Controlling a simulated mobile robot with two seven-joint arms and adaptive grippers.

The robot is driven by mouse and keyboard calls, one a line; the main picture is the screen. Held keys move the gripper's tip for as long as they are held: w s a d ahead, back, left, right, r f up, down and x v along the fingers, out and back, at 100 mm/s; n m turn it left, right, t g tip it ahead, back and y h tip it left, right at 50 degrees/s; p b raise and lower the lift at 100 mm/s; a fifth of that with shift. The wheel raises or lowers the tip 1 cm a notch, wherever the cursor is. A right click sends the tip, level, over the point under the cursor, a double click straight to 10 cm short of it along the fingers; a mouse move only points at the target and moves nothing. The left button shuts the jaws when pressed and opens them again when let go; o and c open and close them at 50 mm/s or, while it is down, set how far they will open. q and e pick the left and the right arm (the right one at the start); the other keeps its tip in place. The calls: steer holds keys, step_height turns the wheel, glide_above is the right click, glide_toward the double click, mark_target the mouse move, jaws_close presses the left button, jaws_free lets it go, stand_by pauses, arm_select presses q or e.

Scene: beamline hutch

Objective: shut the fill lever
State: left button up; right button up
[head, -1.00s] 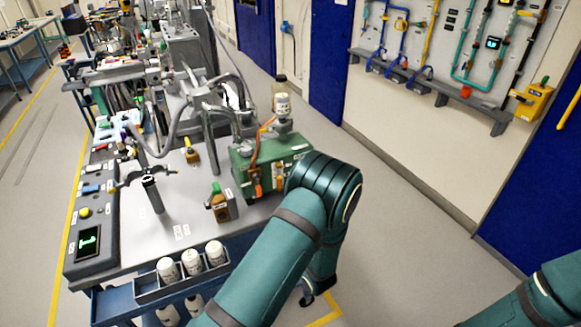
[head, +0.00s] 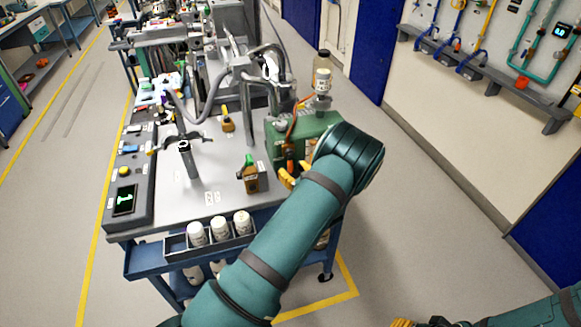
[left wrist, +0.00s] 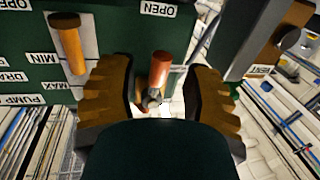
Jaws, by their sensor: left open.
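The green box (head: 287,133) stands at the right edge of the bench, partly hidden by my left arm. In the left wrist view, a red-orange lever (left wrist: 160,68) sticks out of its front, under an "OPEN" label. Its name label is hidden, so I cannot tell if it is the fill lever. My left gripper (left wrist: 160,98) is open, with one yellow finger on each side of this lever. Another orange lever (left wrist: 70,45) is to the left. In the head view, my left gripper (head: 287,178) is at the box front. My right gripper (head: 420,322) is cut off at the bottom edge.
A rack (head: 208,247) with white bottles hangs on the bench front. A tall bottle (head: 322,75) stands at the box. The floor to the right is clear.

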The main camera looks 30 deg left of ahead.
arm_select(q)
steer(key=shift+x, duration=0.85)
jaws_close()
